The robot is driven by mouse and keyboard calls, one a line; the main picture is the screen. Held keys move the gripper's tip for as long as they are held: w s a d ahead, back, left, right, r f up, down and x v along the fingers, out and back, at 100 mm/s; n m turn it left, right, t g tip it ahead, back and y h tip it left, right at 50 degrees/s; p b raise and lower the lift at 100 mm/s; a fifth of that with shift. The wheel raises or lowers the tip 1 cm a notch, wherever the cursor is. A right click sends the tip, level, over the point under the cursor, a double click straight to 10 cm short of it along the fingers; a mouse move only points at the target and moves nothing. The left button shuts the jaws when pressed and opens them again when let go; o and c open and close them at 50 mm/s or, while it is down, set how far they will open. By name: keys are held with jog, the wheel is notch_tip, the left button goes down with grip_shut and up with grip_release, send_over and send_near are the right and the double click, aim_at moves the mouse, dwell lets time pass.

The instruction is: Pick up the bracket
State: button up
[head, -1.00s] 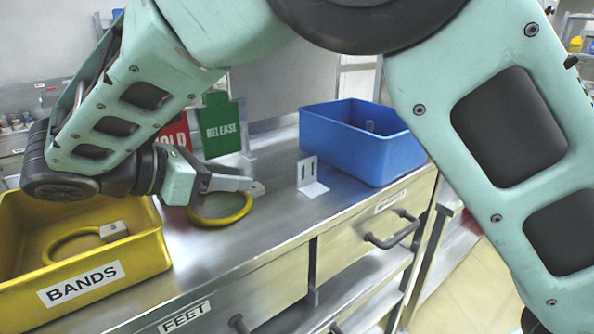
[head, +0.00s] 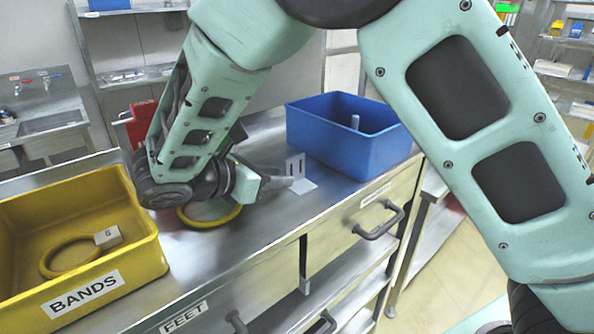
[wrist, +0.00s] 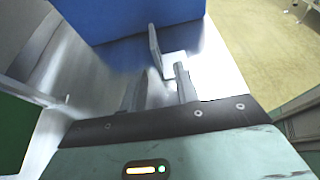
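The bracket is a grey metal L-shape with a slotted upright plate (head: 296,163) and a flat foot on the steel counter. In the wrist view the bracket (wrist: 155,48) stands just ahead of my gripper (wrist: 159,84), its plate nearly edge-on and roughly in line with the gap between the fingers. My gripper is open, its two fingers apart with nothing seen held between them. In the head view my gripper (head: 279,180) is low over the counter, just left of the bracket. Whether a finger touches the bracket cannot be told.
A blue bin (head: 350,150) stands right behind the bracket. A yellow ring (head: 212,218) lies on the counter (head: 225,255) below my wrist. A yellow BANDS bin (head: 140,265) with a tagged ring inside stands at left. A red sign (head: 142,122) is partly behind my arm.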

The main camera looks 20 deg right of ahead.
aim_at(289, 172)
jog(key=p+x, duration=0.1)
jog(key=x, duration=0.1)
jog(key=p+x, duration=0.1)
jog(key=shift+w+d+r, duration=0.15)
jog(key=shift+d+r, duration=0.1)
jog(key=shift+d, duration=0.25)
jog(key=shift+w+d+f, duration=0.15)
jog(key=shift+d+f, duration=0.25)
jog(key=shift+d, duration=0.05)
grip_shut()
jog(key=shift+r, duration=0.1)
